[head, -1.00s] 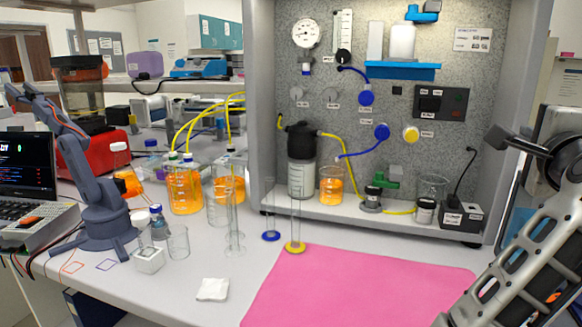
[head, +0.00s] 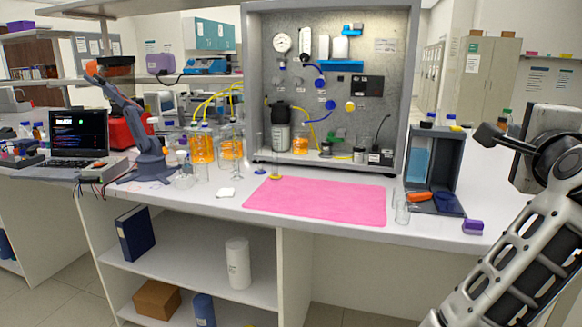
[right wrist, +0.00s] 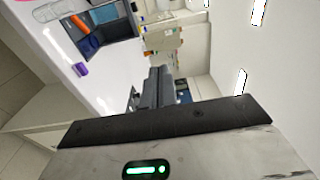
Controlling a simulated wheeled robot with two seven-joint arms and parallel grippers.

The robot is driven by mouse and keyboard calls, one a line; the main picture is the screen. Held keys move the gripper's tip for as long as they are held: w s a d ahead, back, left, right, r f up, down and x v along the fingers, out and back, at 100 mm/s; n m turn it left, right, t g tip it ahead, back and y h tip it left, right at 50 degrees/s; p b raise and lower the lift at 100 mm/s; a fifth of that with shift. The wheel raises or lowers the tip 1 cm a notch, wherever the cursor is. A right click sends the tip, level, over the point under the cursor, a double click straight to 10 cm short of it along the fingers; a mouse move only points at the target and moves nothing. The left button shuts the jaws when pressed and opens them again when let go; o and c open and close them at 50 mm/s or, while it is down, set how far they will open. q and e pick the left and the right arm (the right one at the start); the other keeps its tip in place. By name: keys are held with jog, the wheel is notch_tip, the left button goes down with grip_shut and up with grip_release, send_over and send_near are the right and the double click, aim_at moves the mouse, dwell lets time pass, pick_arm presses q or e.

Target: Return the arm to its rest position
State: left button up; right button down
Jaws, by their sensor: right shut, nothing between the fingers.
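My right arm (head: 510,240) comes in at the right edge of the head view, bent upward beside the bench. Its gripper (right wrist: 157,75) shows as dark fingers in the middle of the right wrist view, shut and empty. It points away from the bench top, across the room, and touches nothing that I can see. In the head view the fingers are hard to make out among the dark wrist parts. My left arm and gripper are not in view.
The membrane rig (head: 387,60) stands at the bench back, with a pink mat (head: 315,203) before it. A grey open stand (head: 450,150), a clear glass cylinder (head: 402,208) and a purple block (head: 473,227) are near my right arm. Open shelves (head: 190,270) lie below.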

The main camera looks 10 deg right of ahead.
jog(key=w+a+f+n+g+y, duration=0.3)
jog(key=w+f+n, duration=0.4)
jog(key=w+f, duration=0.55)
jog(key=s+d+f+n+g+h, duration=0.1)
jog(key=d+f+n+g, duration=0.2)
jog(key=f, duration=0.9)
jog(key=d+f+n+g+h, duration=0.1)
jog(key=d+f+n+g, duration=0.15)
jog(key=f, duration=0.85)
jog(key=w+a+r+n+t+y, duration=0.2)
jog(key=w+a+r+n+t, duration=0.1)
jog(key=w+n, duration=0.1)
jog(key=w+a+r+n+t+y, duration=0.2)
jog(key=w+a+r+n+t, duration=0.25)
jog(key=r+n, duration=0.3)
jog(key=s+a+f+n+g+y, duration=0.1)
jog(key=s+a+f+y, duration=0.1)
jog(key=s+a+f, duration=0.45)
jog(key=s+a+f+n+y, duration=0.2)
jog(key=s+a+f, duration=0.2)
jog(key=s+f, duration=0.55)
jog(key=s+a+f+g+y, duration=0.1)
jog(key=s+a+f, duration=0.3)
jog(key=s, duration=0.7)
jog(key=s+a+f+m+g, duration=0.1)
jog(key=s+a+f, duration=0.3)
jog(key=s, duration=0.7)
jog(key=shift+a+f+g+y, duration=0.15)
jog(key=shift+a+g+y, duration=0.25)
jog(key=shift+a+g, duration=0.6)
